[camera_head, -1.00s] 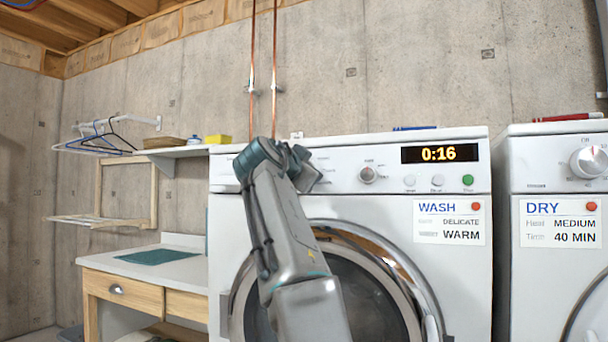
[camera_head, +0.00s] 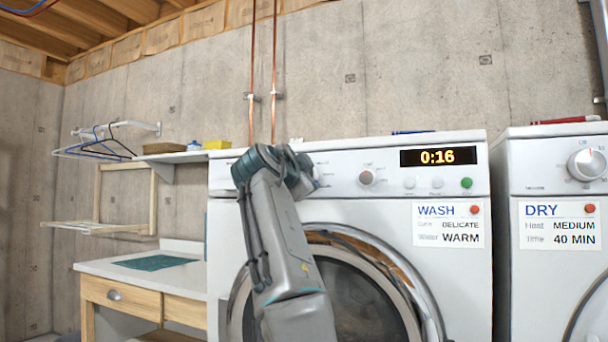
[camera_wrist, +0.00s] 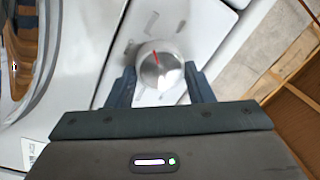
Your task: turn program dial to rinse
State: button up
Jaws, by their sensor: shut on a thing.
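The program dial is a round silver knob (camera_wrist: 160,70) with a red pointer line, in the wrist view. My gripper (camera_wrist: 160,82) has its two dark fingers on either side of the knob and is shut on it. In the head view my arm hides this knob; my wrist (camera_head: 272,168) is at the left part of the washer's control panel. The white washer (camera_head: 350,211) shows 0:16 on its display (camera_head: 438,156). The dial markings beside the knob are blurred, so I cannot read the pointer's setting.
A second, smaller knob (camera_head: 367,178) and several buttons, one green (camera_head: 466,183), sit right on the panel. A WASH card (camera_head: 447,225) reads DELICATE and WARM. A dryer (camera_head: 545,275) stands at right, a wooden table (camera_head: 140,266) at left.

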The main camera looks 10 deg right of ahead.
jog(key=o, duration=1)
jog(key=shift+w+a, duration=0.1)
jog(key=shift+c, duration=0.2)
jog(key=b+v, duration=0.6)
jog(key=v, duration=0.7)
jog(key=shift+s, duration=0.4)
jog(key=shift+a, duration=0.1)
